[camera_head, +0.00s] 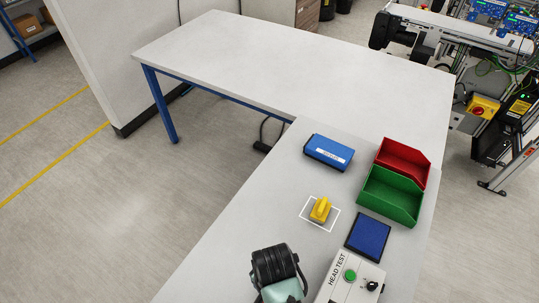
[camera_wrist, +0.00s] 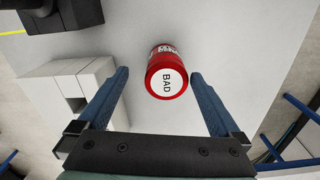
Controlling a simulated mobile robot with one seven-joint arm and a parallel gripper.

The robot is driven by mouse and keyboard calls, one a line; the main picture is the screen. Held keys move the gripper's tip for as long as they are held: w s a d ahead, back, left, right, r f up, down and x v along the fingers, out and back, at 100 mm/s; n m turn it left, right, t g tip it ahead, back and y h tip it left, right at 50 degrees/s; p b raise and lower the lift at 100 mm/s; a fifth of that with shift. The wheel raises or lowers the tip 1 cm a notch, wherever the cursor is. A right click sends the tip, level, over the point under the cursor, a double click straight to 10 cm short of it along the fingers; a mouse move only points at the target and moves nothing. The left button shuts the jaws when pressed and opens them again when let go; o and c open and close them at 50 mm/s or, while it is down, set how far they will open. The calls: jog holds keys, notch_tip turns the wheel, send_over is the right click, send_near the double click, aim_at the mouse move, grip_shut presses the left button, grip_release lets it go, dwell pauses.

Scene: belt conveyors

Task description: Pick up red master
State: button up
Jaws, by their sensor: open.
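The red master (camera_wrist: 167,80) is a red cylinder. The jaws are open, with a gap at the left finger and a narrower one at the right. I cannot tell how far the fingertips are from it in depth. I do not see the red master in the head view.
The head view shows a pale worktop (camera_head: 300,75). On it are a blue box (camera_head: 328,152), a red bin (camera_head: 408,155), a green bin (camera_head: 390,197), a yellow piece (camera_head: 320,209), a blue pad (camera_head: 368,237) and a "HEAD TEST" box (camera_head: 350,280). The worktop's far part is clear.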

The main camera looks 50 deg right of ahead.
jog(key=shift+w+d+f+p, duration=0.1)
jog(key=shift+w+f+p, duration=0.1)
jog(key=shift+f, duration=1)
jog(key=shift+w+d+f+p, duration=0.1)
jog(key=shift+f+p, duration=0.1)
jog(key=shift+f, duration=1)
jog(key=shift+w+d+f+p, duration=0.1)
jog(key=shift+f+p, duration=0.1)
jog(key=shift+f, duration=1)
grip_shut()
